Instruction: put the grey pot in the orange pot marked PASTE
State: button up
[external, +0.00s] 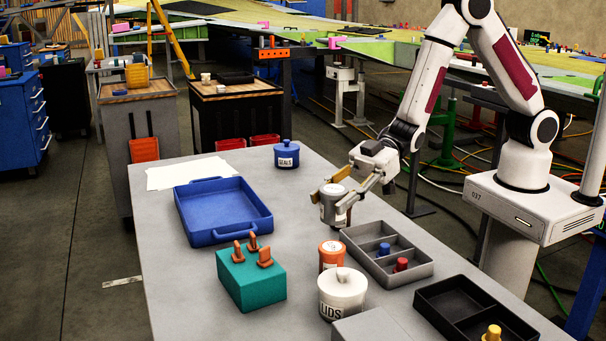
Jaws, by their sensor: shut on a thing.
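The grey pot (333,208) is a small cylinder with a label and a light top. My gripper (332,191) is shut on it. The pot appears held above the table, though its base is close to the grey divided tray and I cannot tell the exact gap. An orange pot (331,256) with a white top stands on the table, below the grey pot in the picture. No PASTE mark can be read on it; its front is partly hidden by the white LIDS pot.
The white LIDS pot (342,296), a grey divided tray (421,268) and a teal block (250,283) with orange pegs stand close around the orange pot. A blue tray (220,236) and a blue SEALS pot (287,156) are further back.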

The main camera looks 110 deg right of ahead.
aim_at(334, 222)
jog(key=shift+f, duration=0.95)
jog(key=shift+f, duration=2.1)
jog(key=shift+f, duration=0.15)
jog(key=o, duration=1.2)
jog(key=shift+s+r, duration=0.1)
jog(key=shift+r, duration=0.1)
jog(key=shift+v, duration=5.95)
